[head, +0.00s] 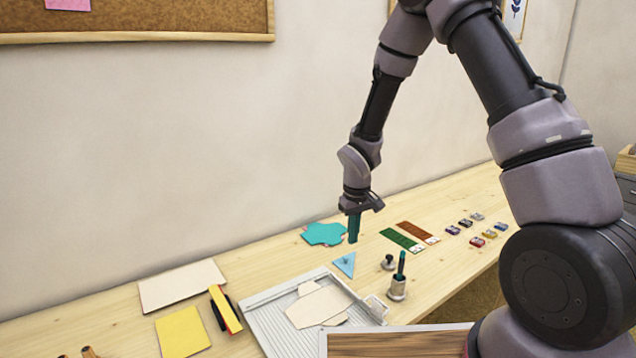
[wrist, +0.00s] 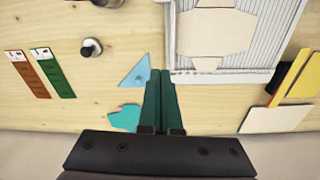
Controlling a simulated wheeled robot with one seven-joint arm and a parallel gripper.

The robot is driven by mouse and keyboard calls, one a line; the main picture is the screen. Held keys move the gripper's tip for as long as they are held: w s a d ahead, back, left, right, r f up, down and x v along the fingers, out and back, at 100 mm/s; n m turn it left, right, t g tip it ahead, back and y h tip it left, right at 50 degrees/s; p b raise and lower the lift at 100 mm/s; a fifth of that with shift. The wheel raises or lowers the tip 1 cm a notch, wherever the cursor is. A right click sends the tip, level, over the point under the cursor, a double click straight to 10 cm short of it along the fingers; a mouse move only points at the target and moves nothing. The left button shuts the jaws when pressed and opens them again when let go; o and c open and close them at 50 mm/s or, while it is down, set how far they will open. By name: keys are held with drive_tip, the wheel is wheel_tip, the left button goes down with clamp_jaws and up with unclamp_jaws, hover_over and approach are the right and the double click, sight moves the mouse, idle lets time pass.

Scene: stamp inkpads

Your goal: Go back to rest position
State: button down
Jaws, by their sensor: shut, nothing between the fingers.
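My gripper (head: 354,228) points down over the back part of the table, right beside the teal paper piece (head: 322,234) in the head view. In the wrist view the two dark green fingers of my gripper (wrist: 163,75) lie together, shut, with nothing between them. The fingers cover part of the teal piece (wrist: 124,117) there. A light blue triangle (head: 345,264) lies just in front of the gripper; it also shows in the wrist view (wrist: 137,73).
A grey ribbed tray (head: 262,318) holds cream paper shapes. Green (head: 401,240) and brown (head: 417,231) strips and several small inkpads (head: 477,242) lie to the right. Yellow paper (head: 182,333) lies at left. A wall stands behind.

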drive_tip(key=s+d+r+m+t, duration=0.1)
drive_tip(key=s+d+r+m, duration=0.3)
drive_tip(key=r, duration=0.8)
drive_tip(key=s+d+r+m+t, duration=0.15)
drive_tip(key=d+r, duration=0.45)
drive_tip(key=r, duration=0.7)
drive_tip(key=s+d+r+m+t+y, duration=0.1)
drive_tip(key=s+d+r+m+t, duration=0.1)
drive_tip(key=s+r, duration=0.4)
drive_tip(key=s+d+r+m+t, duration=0.1)
drive_tip(key=s+d+r+m, duration=0.1)
drive_tip(key=s+r, duration=0.4)
drive_tip(key=s+d, duration=0.1)
drive_tip(key=s, duration=0.2)
drive_tip(key=shift+t+y, duration=0.35)
drive_tip(key=shift+y, duration=0.05)
drive_tip(key=shift+r, duration=0.1)
